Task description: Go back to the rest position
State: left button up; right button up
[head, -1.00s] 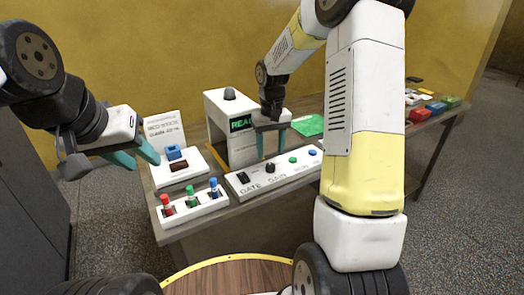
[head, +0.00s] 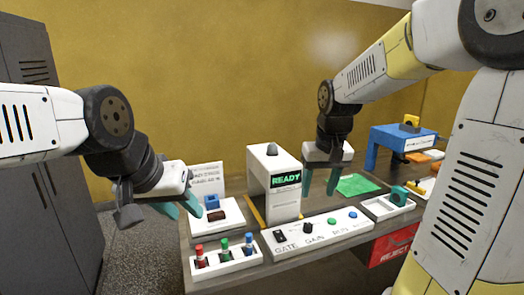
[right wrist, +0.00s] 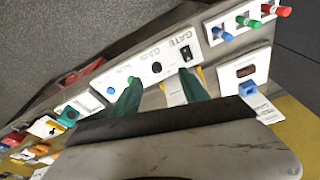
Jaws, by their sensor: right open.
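My right gripper (head: 320,180) hangs fingers down beside the white box with the READY display (head: 286,180), open and empty. In the right wrist view its two teal fingers (right wrist: 160,77) are apart, with the panel beyond them. My left gripper (head: 185,208) is at the left, in front of the white plate with the blue block (head: 211,201). Its teal fingers look apart with nothing between them. The white control panel (head: 292,246) lies along the bench front, with a black GATE switch, a dark GAIN knob, a green button and a blue button.
A white holder (head: 225,267) with red, green and blue pieces stands at the bench's front left. A green sheet (head: 357,185), a tray with a teal piece (head: 398,196) and a blue stand (head: 388,148) are to the right. A red REJECT bin (head: 393,246) is below. Grey cabinets (head: 50,70) stand left.

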jog(key=s+r+t, duration=0.2)
jog(key=s, duration=0.6)
jog(key=s+a+r+t+y, duration=0.1)
jog(key=s+r, duration=0.1)
jog(key=s, duration=0.5)
jog(key=shift+s+a+r+m+t+y, duration=0.25)
jog(key=shift+s+r+m+t+y, duration=0.05)
jog(key=shift+s+r+t, duration=0.1)
jog(key=shift+c, duration=0.2)
grip_shut()
dwell(0.3)
